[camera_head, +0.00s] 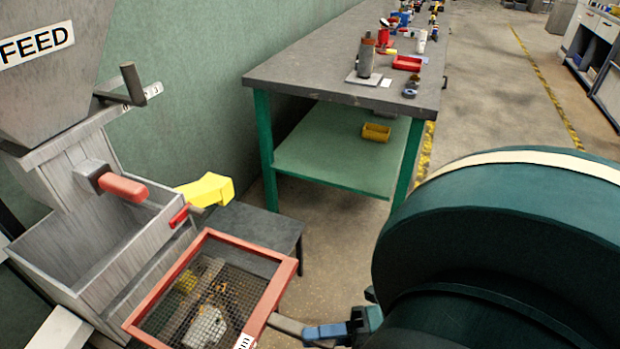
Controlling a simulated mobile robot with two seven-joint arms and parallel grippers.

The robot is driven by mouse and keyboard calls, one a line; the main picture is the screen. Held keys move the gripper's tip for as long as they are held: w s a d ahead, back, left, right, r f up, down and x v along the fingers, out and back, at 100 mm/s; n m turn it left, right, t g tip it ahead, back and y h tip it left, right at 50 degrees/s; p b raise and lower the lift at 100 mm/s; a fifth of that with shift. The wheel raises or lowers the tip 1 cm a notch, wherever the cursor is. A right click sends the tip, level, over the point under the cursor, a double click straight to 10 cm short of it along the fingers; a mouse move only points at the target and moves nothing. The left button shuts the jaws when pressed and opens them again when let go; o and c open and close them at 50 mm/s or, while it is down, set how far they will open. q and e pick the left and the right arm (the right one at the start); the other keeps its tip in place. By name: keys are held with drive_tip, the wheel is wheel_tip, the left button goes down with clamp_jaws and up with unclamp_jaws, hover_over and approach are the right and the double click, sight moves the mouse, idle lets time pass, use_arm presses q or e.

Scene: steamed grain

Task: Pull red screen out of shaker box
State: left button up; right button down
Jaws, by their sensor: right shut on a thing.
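The red screen (264,310) is a red rectangular frame with wire mesh, in the lower middle of the head view. It lies in front of and to the right of the grey shaker box (60,262), with its upper left side close to the box's right wall. I cannot tell whether part of it is still inside. My right gripper (312,332) is shut on the screen's grey handle at its lower right corner. My large dark green right arm fills the lower right. My left gripper does not show.
A hopper marked FEED (38,85) stands over the box. A red-handled lever (124,188) and a yellow piece (206,190) stick out near the screen. A low dark table (262,228) is behind it. A green-legged workbench (300,68) with small items stands farther back; open floor lies right.

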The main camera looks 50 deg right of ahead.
drive_tip(key=shift+s+r, duration=0.15)
drive_tip(key=shift+s+d+p, duration=0.2)
drive_tip(key=shift+s+p, duration=0.05)
drive_tip(key=shift+s, duration=0.25)
drive_tip(key=shift+s+d+p, duration=0.15)
drive_tip(key=shift+s+p, duration=0.1)
drive_tip(key=shift+s, duration=0.2)
drive_tip(key=shift+s+d, duration=0.3)
drive_tip(key=shift+s, duration=0.55)
